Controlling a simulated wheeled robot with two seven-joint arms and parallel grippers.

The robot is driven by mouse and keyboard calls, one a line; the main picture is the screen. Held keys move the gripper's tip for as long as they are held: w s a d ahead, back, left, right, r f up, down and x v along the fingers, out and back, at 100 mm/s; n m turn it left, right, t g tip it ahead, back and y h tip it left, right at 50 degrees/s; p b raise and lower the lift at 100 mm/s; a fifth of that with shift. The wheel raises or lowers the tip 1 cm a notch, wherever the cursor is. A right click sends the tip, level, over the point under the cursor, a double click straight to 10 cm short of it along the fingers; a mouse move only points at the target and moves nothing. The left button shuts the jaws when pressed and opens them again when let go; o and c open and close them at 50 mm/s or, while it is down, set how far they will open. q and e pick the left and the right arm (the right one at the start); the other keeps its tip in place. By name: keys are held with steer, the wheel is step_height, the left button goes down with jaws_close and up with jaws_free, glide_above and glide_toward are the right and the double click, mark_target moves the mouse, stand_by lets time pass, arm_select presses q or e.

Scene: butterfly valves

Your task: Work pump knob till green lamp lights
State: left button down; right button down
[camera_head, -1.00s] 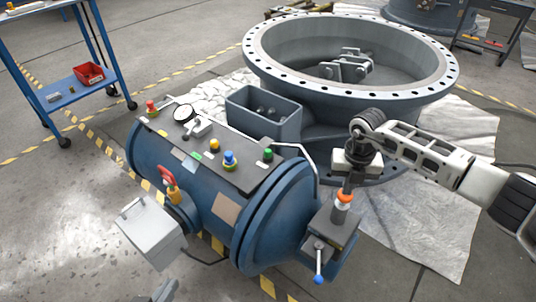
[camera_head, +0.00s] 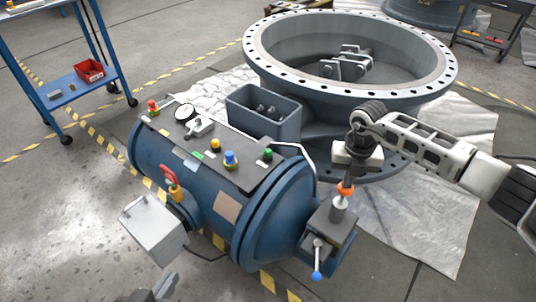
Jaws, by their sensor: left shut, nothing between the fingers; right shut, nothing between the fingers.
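The pump knob (camera_head: 346,189) is an orange cap on a bare metal rod, standing on a grey block at the right end of the blue cylinder. My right gripper (camera_head: 347,180) points down from above, shut with nothing between its fingers, its tips at the top of the knob. Whether they touch it I cannot tell. A green dome (camera_head: 267,154), seemingly the green lamp, sits on the dark top panel; it shows no clear glow. My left gripper (camera_head: 155,293) shows only in part at the bottom edge, shut and apart from everything.
The panel also carries a gauge (camera_head: 184,113), a yellow button (camera_head: 215,145), a blue knob (camera_head: 230,160) and a red button (camera_head: 152,106). A blue-tipped lever (camera_head: 317,262) is below the pump knob. A large flanged ring (camera_head: 447,80) stands behind.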

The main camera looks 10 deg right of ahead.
steer(key=shift+f, duration=0.15)
steer(key=shift+f+b, duration=1.3)
steer(key=shift+f, duration=0.35)
steer(key=shift+r, duration=0.15)
steer(key=shift+r+p, duration=1.55)
steer(key=shift+r, duration=0.05)
steer(key=shift+f, duration=0.1)
